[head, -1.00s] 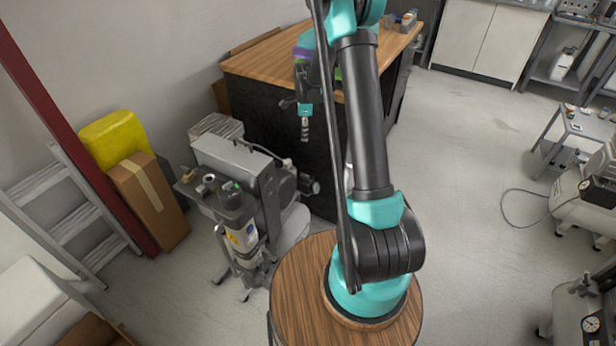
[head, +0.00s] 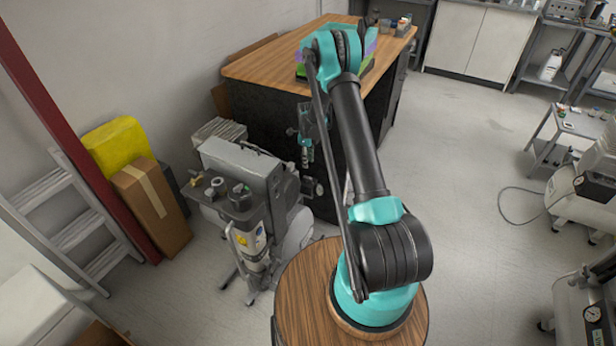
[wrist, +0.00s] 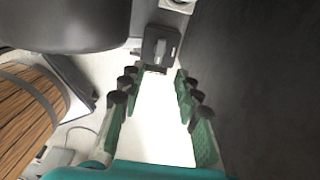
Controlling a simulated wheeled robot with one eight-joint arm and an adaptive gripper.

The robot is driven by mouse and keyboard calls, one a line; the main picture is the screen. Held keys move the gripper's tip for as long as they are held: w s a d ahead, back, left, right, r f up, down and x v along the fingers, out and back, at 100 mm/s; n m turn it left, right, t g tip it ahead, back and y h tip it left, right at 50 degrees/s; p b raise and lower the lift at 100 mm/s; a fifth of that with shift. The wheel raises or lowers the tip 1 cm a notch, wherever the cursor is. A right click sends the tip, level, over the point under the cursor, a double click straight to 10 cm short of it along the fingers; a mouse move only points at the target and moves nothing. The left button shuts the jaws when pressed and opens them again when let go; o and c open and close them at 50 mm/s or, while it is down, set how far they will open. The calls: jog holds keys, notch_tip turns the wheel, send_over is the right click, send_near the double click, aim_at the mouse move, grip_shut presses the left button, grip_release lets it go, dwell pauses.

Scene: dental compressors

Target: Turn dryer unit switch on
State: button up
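The grey dryer unit (head: 243,168) stands on the floor beside the wooden-topped cabinet. In the wrist view a small dark box with a grey lever-like piece, which looks like the switch (wrist: 160,46), lies just beyond the fingertips, roughly centred between them. Whether the switch is on or off I cannot tell. My gripper (wrist: 156,76) is open and empty, its green and black fingers apart on both sides. In the head view my gripper (head: 305,158) hangs down at the right end of the unit, close to the cabinet's dark side. Contact with the switch is not visible.
The wooden-topped cabinet (head: 268,62) stands close behind my gripper. A rounded dark housing (wrist: 65,22) fills the wrist view's upper left. A cardboard box (head: 150,205), yellow container (head: 117,146) and ladder (head: 75,225) stand left. Open floor (head: 455,150) lies right.

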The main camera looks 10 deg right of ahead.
aim_at(308, 178)
notch_tip(308, 178, down, 10)
jog(key=shift+r, duration=0.1)
jog(key=shift+c, duration=0.6)
grip_shut()
